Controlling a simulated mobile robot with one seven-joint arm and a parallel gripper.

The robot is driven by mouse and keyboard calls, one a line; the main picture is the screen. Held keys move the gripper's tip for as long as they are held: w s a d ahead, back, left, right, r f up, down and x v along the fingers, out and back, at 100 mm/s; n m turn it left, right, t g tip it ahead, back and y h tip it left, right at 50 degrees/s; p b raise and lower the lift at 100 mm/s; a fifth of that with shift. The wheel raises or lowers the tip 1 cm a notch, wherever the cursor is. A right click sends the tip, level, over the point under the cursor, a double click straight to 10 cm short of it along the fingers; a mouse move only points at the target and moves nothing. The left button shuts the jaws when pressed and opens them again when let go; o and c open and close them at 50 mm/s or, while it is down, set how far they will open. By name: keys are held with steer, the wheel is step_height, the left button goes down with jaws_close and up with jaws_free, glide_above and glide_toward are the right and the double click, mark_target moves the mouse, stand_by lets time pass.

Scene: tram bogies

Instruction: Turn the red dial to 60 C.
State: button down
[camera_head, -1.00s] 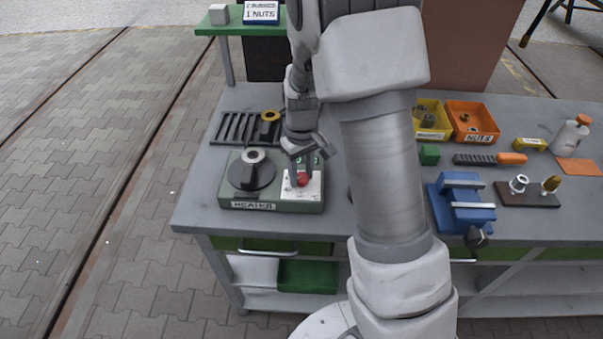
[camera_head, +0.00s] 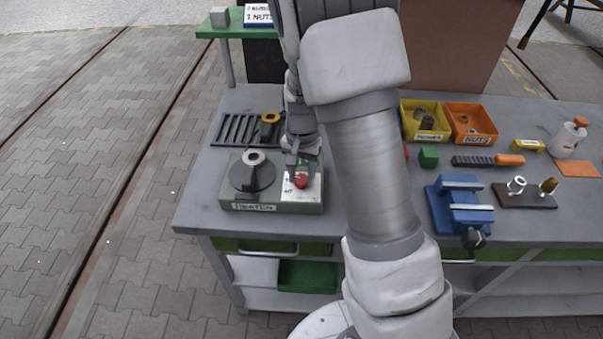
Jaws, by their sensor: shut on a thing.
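The red dial (camera_head: 301,182) sits on a white scale plate (camera_head: 289,193) at the right side of the green-grey heater (camera_head: 240,205). My gripper (camera_head: 300,174) points down over the plate and is shut on the red dial. Its fingers and wrist hide part of the dial and of the plate's far side. The scale marks are too small to read, so I cannot tell the dial's setting. A dark round plate with a silver-topped part (camera_head: 254,158) is on the heater's left side.
A dark rack (camera_head: 232,129) and a yellow-topped part (camera_head: 269,118) stand behind the heater. The bench's front left corner is clear.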

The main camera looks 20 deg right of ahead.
mark_target(302, 179)
steer(key=shift+r+m+p, duration=0.1)
steer(key=shift+m+p, duration=0.2)
steer(key=shift+m, duration=1)
steer(key=shift+c, duration=2.1)
jaws_free()
step_height(302, 179, up, 17)
steer(key=shift+r+p, duration=0.15)
steer(key=shift+p, duration=0.2)
steer(key=s+r+n+t, duration=0.2)
steer(key=s+r+n, duration=0.2)
steer(key=s, duration=0.6)
steer(key=s+r+n+t, duration=0.3)
steer(key=s+r+n, duration=0.1)
steer(key=s, duration=0.6)
steer(key=shift+s+r+n+t, duration=0.2)
steer(key=shift+s+n+t, duration=0.15)
steer(key=shift+n, duration=0.25)
